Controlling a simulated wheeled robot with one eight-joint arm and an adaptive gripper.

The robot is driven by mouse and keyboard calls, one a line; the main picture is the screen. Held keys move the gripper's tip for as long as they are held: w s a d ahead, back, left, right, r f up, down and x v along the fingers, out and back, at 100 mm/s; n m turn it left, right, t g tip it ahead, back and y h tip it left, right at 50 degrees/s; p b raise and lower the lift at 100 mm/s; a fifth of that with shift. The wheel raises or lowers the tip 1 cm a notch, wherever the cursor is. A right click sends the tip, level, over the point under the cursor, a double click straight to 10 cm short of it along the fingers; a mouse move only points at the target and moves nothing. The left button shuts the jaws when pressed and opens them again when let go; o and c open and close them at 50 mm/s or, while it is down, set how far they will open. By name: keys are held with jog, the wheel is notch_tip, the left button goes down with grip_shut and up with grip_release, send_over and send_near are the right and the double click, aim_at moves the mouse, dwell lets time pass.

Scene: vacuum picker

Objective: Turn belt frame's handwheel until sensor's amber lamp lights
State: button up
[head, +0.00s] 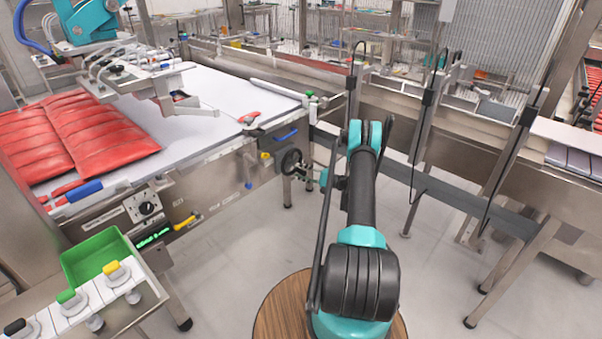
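The dark round handwheel (291,161) is on the side of the steel belt frame (228,187), near its right end. My arm rises from the lower middle and bends over at its teal elbow. Its far end, with my gripper (309,172), is just right of the handwheel. The fingers are small and dark there; I cannot tell whether they touch the wheel or are open or shut. A small yellow part (265,156) shows on the frame left of the wheel. I cannot tell which part is the sensor or whether an amber lamp is lit.
Red packs (110,140) lie on the white belt (215,90), under a teal picker arm (88,20). A green bin (98,258) and a tray of suction cups stand at lower left. Steel posts with hanging cables (428,110) stand right of my arm. Floor between is clear.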

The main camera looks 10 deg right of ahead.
jog(key=v, duration=0.7)
jog(key=shift+d, duration=0.2)
jog(key=shift+s, duration=0.15)
